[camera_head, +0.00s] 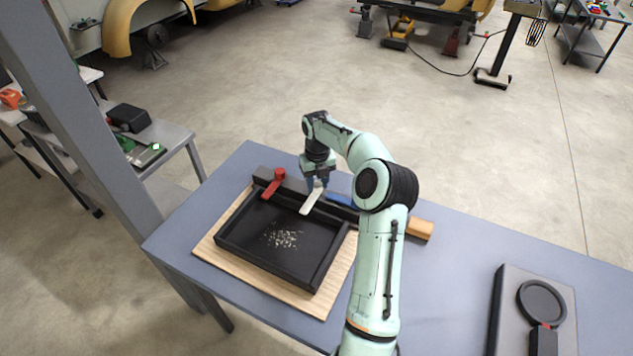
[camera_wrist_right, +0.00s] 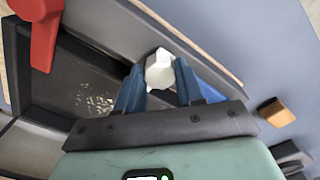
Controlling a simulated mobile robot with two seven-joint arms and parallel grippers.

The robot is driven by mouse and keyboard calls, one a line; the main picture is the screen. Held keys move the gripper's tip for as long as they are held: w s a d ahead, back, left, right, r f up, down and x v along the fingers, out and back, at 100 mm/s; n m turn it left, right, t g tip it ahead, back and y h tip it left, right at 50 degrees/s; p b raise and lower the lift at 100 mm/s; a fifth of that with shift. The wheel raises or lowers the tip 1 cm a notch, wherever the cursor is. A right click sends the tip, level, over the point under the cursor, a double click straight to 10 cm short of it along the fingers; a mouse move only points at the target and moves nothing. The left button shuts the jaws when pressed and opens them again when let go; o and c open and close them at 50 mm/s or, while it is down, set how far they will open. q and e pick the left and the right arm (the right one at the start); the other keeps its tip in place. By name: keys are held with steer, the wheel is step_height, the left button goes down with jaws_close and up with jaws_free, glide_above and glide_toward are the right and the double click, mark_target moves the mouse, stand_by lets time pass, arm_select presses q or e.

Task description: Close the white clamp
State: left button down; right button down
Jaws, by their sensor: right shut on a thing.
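The white clamp (camera_head: 311,203) is a pale lever at the back wall of a black tray (camera_head: 262,263). It slants forward and down over the tray's edge. My right gripper (camera_head: 316,186) reaches down from above and is shut on the clamp's upper end. In the right wrist view the white clamp (camera_wrist_right: 158,74) sits between the two blue fingers of the right gripper (camera_wrist_right: 158,82). A red clamp (camera_head: 272,185) stands to the left on the same back wall. A blue lever (camera_head: 341,200) shows to the right, partly hidden by my arm. My left gripper is out of view.
The tray rests on a wooden board (camera_head: 210,246) and holds pale crumbs (camera_head: 282,239). An orange-brown block (camera_head: 420,229) lies right of my arm. A grey device with a round black plate (camera_head: 541,303) stands at the right. The blue-grey table (camera_head: 470,260) is bare between them.

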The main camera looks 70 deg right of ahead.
stand_by(0.3)
steer(key=c, duration=0.7)
jaws_free()
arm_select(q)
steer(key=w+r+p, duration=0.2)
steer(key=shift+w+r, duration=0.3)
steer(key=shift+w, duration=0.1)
arm_select(e)
step_height(320, 180, up, 14)
steer(key=shift+f, duration=0.25)
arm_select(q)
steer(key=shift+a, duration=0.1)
arm_select(e)
steer(key=shift+f, duration=0.1)
